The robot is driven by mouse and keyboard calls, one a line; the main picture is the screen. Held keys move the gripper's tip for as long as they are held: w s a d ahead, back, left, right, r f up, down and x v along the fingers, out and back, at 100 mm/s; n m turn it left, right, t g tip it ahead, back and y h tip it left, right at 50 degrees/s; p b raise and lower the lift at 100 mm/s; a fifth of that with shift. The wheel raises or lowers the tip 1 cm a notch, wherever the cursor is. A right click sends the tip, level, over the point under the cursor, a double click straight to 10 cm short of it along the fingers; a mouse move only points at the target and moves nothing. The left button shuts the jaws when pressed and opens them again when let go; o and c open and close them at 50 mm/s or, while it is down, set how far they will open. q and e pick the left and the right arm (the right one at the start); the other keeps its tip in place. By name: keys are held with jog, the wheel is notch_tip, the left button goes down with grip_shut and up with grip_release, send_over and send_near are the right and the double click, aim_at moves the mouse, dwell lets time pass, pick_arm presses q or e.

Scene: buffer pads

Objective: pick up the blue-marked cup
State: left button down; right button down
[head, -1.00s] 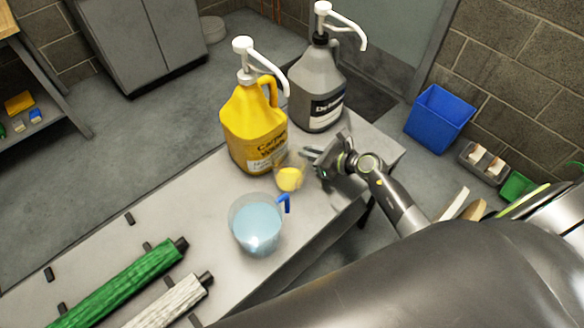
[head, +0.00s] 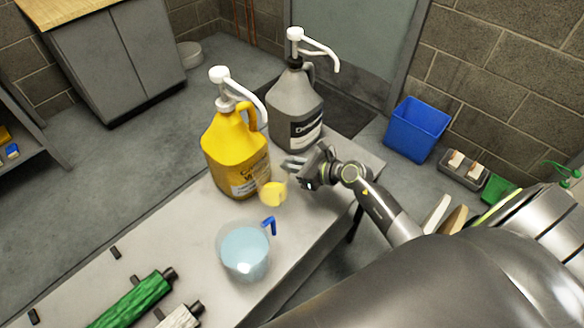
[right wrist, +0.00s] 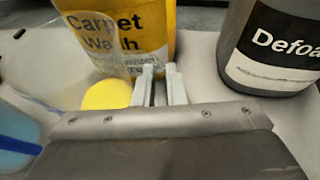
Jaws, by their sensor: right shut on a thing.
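The blue-marked cup (head: 245,252) is a clear cup with pale blue contents and a blue handle. It stands upright on the grey table in the head view; its edge shows at the left of the right wrist view (right wrist: 18,148). My right gripper (head: 290,165) is away from it, up and to the right. It is shut on a smaller clear cup with yellow contents (head: 273,193), beside its fingers in the right wrist view (right wrist: 107,95). The fingers hide where they grip it. This cup appears slightly above the table. My left gripper is not in view.
A yellow Carpet Wash jug (head: 235,152) stands close behind the yellow cup. A grey pump jug (head: 295,115) stands at the table's far end. Green (head: 135,300) and white (head: 180,318) rolls lie at the near left. A blue bin (head: 417,128) is beyond the table.

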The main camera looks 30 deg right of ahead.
jog(key=shift+r+p, duration=0.65)
jog(key=shift+r, duration=2.4)
jog(key=c, duration=2)
grip_release()
grip_shut()
